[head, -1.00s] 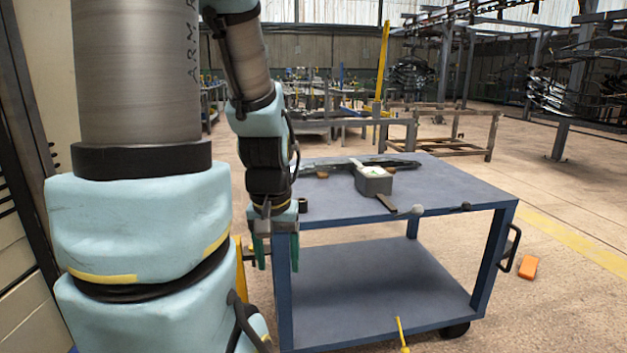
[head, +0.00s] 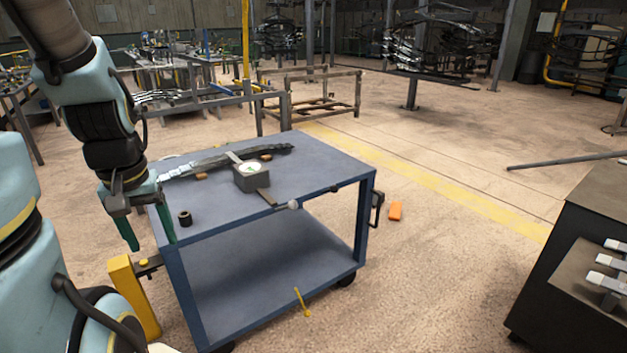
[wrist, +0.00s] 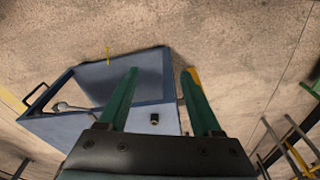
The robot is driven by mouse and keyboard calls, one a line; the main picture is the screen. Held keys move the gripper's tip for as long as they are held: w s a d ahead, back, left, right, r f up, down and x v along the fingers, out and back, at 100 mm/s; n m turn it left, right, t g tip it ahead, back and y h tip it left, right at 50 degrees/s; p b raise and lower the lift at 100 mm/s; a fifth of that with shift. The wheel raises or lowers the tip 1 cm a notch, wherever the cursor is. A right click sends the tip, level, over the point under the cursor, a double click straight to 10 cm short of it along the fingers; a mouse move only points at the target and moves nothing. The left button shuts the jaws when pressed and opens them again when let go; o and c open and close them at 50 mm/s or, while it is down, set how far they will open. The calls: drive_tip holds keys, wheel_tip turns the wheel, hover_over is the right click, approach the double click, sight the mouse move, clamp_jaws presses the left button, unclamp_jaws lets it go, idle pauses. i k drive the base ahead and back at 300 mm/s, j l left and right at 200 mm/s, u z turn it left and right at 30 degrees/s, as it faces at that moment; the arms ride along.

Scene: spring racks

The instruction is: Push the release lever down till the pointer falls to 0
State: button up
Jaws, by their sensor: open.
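A grey box with a white round dial (head: 251,170) sits on top of the blue cart (head: 322,168). The dial is too small to read its pointer. The release lever (head: 267,197) is a flat bar from the box past the cart's front edge, ending in a pale round knob (head: 292,205). In the wrist view a pale knob (wrist: 62,106) shows at the cart's edge. My gripper (head: 152,245) is open and empty, its green fingers pointing down by the cart's left end, well left of the lever. In the wrist view its fingers (wrist: 161,72) stand apart.
A dark leaf spring (head: 213,160) lies behind the box. A black cylinder (head: 185,218) stands on the cart's near left corner. A yellow post (head: 134,295) stands left of the cart. A dark bench (head: 590,265) is at right.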

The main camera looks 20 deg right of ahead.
sight(334, 188)
drive_tip(key=i+l, duration=0.65)
drive_tip(key=l, duration=0.2)
